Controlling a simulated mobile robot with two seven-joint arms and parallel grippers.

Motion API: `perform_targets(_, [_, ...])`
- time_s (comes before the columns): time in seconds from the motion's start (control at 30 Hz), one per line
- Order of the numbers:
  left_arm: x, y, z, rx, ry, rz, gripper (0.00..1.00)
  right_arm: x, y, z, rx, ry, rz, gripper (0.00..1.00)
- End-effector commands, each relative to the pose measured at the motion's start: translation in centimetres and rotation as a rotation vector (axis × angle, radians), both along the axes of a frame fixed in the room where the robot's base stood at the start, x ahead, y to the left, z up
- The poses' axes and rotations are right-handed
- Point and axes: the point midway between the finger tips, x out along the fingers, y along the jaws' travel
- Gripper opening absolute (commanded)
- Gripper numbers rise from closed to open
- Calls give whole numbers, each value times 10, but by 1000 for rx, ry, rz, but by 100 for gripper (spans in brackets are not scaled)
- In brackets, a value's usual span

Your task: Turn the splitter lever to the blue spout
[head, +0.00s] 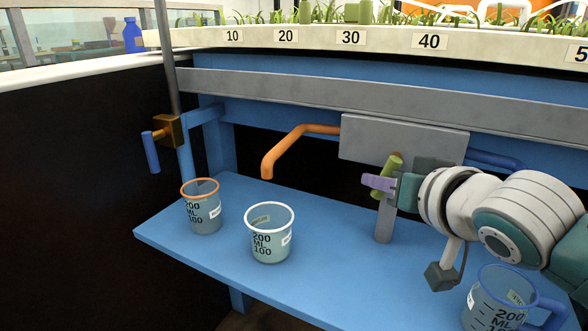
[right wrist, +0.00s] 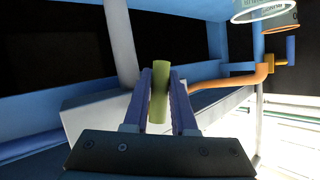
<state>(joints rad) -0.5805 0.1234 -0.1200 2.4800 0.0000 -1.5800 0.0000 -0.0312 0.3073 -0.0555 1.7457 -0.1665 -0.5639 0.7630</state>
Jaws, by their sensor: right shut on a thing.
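The splitter lever is a short olive-green bar (head: 393,163) in front of the grey panel (head: 372,139). It looks tilted in the head view, its upper end to the right. My right gripper (head: 376,183), with purple fingers, is shut on the lever. In the right wrist view the lever (right wrist: 160,104) stands between the two fingers (right wrist: 160,80). The blue spout (head: 496,160) comes out at the panel's right, partly hidden by my right arm. The orange spout (head: 290,145) bends down at the left and also shows in the right wrist view (right wrist: 258,76). My left gripper is not in view.
A grey vertical pipe (head: 385,222) stands below the lever. On the blue shelf (head: 345,280) are an orange-rimmed cup (head: 204,215), a white-rimmed cup (head: 270,245) and a blue-rimmed jug (head: 482,312). A blue-handled valve (head: 152,153) is at the left.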

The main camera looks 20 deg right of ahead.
Motion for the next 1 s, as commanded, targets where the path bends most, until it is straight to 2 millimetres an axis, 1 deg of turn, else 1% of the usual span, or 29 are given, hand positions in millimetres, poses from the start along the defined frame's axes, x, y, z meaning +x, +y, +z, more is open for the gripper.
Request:
perform_targets(0.2, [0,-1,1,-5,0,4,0,0,0,0,-1,2,0,0])
perform_targets(0.37, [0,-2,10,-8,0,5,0,-1,0,2,-17,22,0,0])
perform_targets(0.47, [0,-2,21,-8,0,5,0,-2,-1,5,-40,51,-1,0])
perform_targets(0.67, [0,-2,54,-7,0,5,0,-4,-3,8,-124,152,-1,0])
perform_targets(0.8, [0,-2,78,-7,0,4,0,-7,-5,8,-202,246,0,0])
perform_targets(1.0, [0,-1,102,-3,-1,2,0,-11,-8,6,-323,385,0,0])
